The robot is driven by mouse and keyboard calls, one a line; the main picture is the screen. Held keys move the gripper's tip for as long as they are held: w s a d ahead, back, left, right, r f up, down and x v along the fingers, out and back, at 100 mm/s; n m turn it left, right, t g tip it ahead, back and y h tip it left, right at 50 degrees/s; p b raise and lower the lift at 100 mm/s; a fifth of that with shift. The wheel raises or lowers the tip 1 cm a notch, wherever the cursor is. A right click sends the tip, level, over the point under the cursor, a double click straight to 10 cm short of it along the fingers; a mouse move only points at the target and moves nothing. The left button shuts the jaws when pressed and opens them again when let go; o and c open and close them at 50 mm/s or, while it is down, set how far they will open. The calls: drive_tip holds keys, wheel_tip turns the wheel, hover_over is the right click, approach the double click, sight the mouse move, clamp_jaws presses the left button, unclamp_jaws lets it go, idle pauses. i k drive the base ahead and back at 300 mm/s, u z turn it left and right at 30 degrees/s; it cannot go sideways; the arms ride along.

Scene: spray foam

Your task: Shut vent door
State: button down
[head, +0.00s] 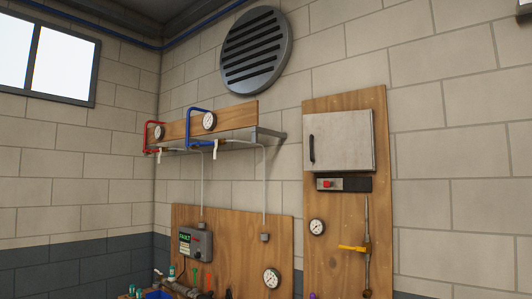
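A pale grey metal door (338,141) is mounted high on the right wooden panel (318,274). It has a black vertical handle (311,149) on its left side. The door stands out from the panel; I cannot tell from this view whether it is fully shut or slightly ajar. A round slatted vent (256,50) is fixed on the wall above and to the left. My gripper is not in view.
A box with a red button (328,184) sits just below the door. A yellow lever (353,248) and a gauge (316,227) are lower on that panel. A shelf (247,138) with pipes sticks out left of the door. Small items crowd the bottom left.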

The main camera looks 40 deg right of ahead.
sight(341, 141)
drive_tip(key=z, duration=0.25)
drive_tip(key=i, duration=0.95)
drive_tip(key=z, duration=0.65)
